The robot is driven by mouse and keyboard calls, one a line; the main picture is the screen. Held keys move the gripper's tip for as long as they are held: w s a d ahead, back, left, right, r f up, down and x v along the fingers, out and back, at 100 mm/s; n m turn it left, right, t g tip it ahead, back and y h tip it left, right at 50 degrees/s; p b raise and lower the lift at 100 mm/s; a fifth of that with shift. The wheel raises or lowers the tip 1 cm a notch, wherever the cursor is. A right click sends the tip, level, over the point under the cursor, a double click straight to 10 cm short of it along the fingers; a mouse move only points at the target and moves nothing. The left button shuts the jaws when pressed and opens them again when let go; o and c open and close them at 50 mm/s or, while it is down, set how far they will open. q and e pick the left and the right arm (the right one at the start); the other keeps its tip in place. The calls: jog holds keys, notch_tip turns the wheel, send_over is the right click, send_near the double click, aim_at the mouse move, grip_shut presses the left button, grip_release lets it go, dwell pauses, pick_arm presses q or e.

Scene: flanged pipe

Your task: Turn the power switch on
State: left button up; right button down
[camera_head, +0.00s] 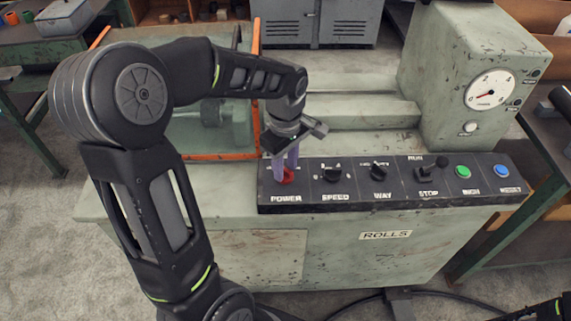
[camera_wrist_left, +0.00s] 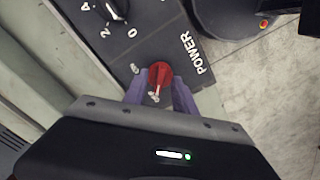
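The red power switch (camera_head: 287,176) sits at the left end of the dark control panel, above the POWER label. My left gripper (camera_head: 286,163) reaches down over it, with its purple fingers at the knob. In the left wrist view the red knob (camera_wrist_left: 160,74) lies between the two purple fingertips (camera_wrist_left: 159,85), one on each side. A gap seems to show around the knob, and I cannot tell whether the fingers touch it. My right gripper is not in view; only a bit of dark arm shows at the bottom right of the head view.
The control panel (camera_head: 400,205) also carries the SPEED knob (camera_head: 332,174), the WAY knob (camera_head: 379,172), the RUN/STOP lever (camera_head: 424,174), a green button (camera_head: 463,172) and a blue button (camera_head: 502,171). A gauge (camera_head: 490,91) is on the machine at right. An orange-framed guard (camera_head: 256,60) stands behind my left arm.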

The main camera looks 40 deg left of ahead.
pick_arm(q)
jog(key=shift+c, duration=0.4)
grip_shut()
jog(key=shift+m, duration=0.4)
jog(key=m, duration=0.7)
jog(key=shift+m, duration=0.4)
jog(key=m, duration=0.4)
jog(key=shift+m, duration=0.3)
jog(key=m, duration=0.4)
jog(key=shift+m+p, duration=0.4)
